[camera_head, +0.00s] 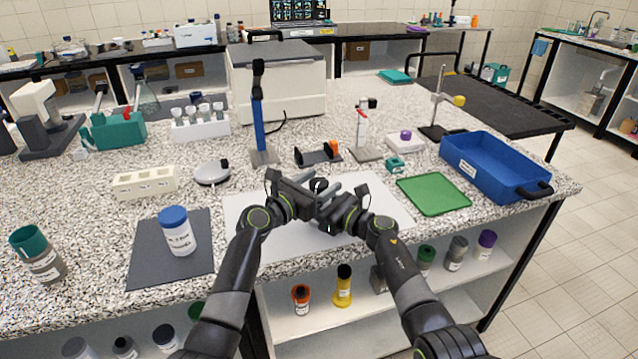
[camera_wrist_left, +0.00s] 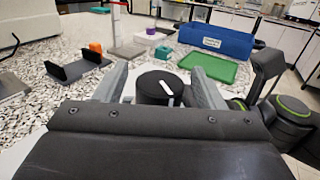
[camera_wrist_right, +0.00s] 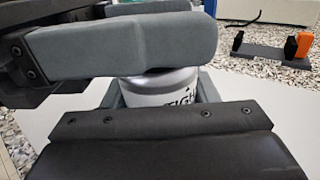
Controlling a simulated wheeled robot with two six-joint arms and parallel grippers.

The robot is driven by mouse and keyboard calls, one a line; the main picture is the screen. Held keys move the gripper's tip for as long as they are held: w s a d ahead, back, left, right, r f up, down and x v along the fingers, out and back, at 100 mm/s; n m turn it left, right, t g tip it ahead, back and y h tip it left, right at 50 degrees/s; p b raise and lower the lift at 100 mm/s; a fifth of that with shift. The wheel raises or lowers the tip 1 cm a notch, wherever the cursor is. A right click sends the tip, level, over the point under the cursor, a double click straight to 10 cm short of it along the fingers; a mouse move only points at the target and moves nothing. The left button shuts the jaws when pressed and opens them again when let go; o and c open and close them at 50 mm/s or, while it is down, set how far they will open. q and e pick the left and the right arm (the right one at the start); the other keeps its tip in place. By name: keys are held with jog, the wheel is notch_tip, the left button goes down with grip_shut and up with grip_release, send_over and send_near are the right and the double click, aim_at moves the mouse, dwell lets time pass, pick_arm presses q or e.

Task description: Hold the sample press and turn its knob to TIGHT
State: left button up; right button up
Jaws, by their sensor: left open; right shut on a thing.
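The sample press stands on the white sheet (camera_head: 385,205) in front of me. Its round black knob (camera_wrist_left: 158,86) has a white line mark on top. My left gripper (camera_head: 326,187) is open, with one finger on each side of the knob; a gap shows at least on the knob's right. In the right wrist view, the press's white body (camera_wrist_right: 165,88) shows part of a dark label, "TIGH". My right gripper (camera_wrist_right: 160,95) is shut on this body. A left-gripper finger (camera_wrist_right: 130,45) crosses above it and hides the knob there.
A black holder with an orange part (camera_head: 320,155) stands just behind the sheet. A green mat (camera_head: 433,195) and blue tray (camera_head: 490,165) lie to the right. A blue-lidded jar (camera_head: 177,232) stands on a dark mat to the left. My two grippers are very close together.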

pick_arm(q)
jog(key=c, duration=1)
jog(key=shift+o, duration=0.2)
jog(key=shift+f, duration=0.1)
jog(key=shift+d+n+t+y, duration=0.1)
jog(key=shift+n+t+y, duration=0.2)
jog(key=shift+n, duration=0.1)
jog(key=shift+n+t+y, duration=0.7)
jog(key=shift+n+y, duration=0.1)
jog(key=shift+y, duration=0.5)
jog(key=shift+n+t+y, duration=0.4)
jog(key=shift+y, duration=0.1)
jog(key=o, duration=1)
jog(key=shift+c, duration=0.2)
